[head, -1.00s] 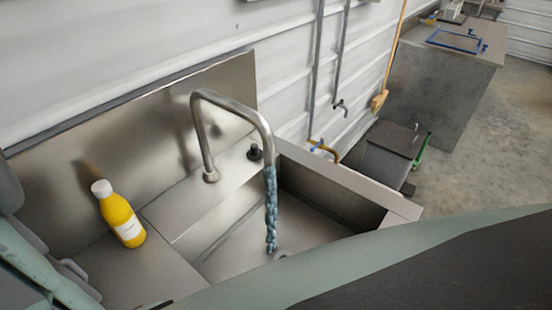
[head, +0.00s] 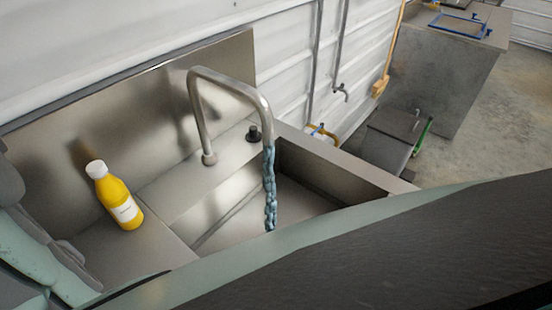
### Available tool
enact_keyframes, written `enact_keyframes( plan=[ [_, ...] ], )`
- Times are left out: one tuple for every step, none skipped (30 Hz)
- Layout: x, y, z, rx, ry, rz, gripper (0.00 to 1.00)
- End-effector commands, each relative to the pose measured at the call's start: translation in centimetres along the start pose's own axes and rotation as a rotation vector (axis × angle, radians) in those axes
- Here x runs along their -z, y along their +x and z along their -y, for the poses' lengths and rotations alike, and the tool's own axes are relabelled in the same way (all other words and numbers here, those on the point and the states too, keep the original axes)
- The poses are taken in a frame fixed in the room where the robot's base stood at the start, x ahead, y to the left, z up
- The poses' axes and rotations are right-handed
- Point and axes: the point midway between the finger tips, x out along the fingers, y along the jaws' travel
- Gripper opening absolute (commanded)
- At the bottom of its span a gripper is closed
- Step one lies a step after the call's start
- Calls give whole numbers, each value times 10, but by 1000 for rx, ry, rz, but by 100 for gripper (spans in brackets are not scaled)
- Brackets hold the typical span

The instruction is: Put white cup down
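No white cup shows in the head view. My gripper is also out of sight. A large part of my own arm crosses the bottom and right of the view and hides what lies behind it, including the near side of the sink. The metal sink (head: 355,181) is in the middle, with a curved faucet (head: 201,115) over it. Blue water runs from the faucet into the basin.
A yellow bottle with a white cap (head: 121,201) stands on the metal counter (head: 150,247) left of the basin. A grey bin (head: 388,142), a broom (head: 384,75) and a grey cabinet (head: 440,75) stand beyond the sink. Concrete floor (head: 510,120) is open at the right.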

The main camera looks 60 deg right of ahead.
Motion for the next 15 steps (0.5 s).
enact_keyframes(
  plan=[
    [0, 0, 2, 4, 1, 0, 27],
    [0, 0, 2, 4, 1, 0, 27],
    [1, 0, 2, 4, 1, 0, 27],
    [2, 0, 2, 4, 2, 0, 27],
    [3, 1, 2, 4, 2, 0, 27],
    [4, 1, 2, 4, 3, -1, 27],
    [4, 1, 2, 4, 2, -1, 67],
    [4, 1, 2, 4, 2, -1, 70],
    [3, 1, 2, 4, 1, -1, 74],
    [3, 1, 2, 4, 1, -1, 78],
    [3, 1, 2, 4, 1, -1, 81],
    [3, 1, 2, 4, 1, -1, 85],
    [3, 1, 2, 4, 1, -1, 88],
    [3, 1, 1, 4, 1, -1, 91],
    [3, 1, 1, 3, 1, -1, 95]
  ],
)
